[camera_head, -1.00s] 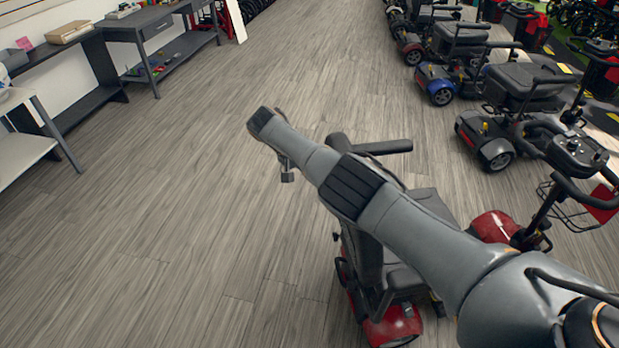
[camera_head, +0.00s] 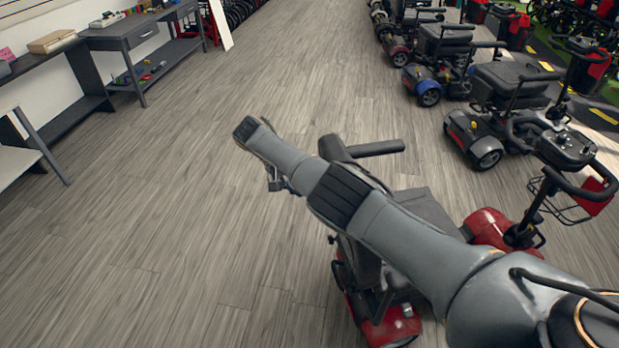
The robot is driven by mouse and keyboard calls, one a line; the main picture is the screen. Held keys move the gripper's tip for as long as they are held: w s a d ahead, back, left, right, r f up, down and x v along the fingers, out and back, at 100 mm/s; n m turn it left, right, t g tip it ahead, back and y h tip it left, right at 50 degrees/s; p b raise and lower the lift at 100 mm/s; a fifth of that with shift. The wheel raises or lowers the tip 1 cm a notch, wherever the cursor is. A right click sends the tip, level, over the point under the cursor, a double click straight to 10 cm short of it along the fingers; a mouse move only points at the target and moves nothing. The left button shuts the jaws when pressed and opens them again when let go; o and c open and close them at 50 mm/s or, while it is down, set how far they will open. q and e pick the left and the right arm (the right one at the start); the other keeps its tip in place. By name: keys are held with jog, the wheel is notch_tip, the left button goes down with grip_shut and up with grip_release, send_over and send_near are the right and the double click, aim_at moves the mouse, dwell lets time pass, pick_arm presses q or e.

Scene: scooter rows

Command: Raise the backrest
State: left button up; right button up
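A red mobility scooter (camera_head: 388,328) with a dark seat (camera_head: 425,205) stands at the lower middle. Its dark backrest (camera_head: 364,262) shows below my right arm, and what looks like its top (camera_head: 332,148) shows above the arm. The arm hides the middle, so I cannot tell its exact tilt. An armrest (camera_head: 376,148) sticks out to the right. My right arm crosses over the seat from the lower right. Its gripper (camera_head: 277,184) seems to hang near the arm's far end, left of the backrest and apart from it in the picture. Its fingers are too unclear to read. My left gripper is out of view.
The scooter's red front (camera_head: 490,229) lies to the right. Another scooter, with a dark seat (camera_head: 511,82), and several more line the right side. A grey workbench (camera_head: 128,32) and a pale table (camera_head: 15,160) stand at the left. The wooden floor (camera_head: 170,220) between is clear.

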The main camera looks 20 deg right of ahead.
jog(key=v, duration=1)
jog(key=shift+r, duration=0.45)
jog(key=shift+d, duration=0.1)
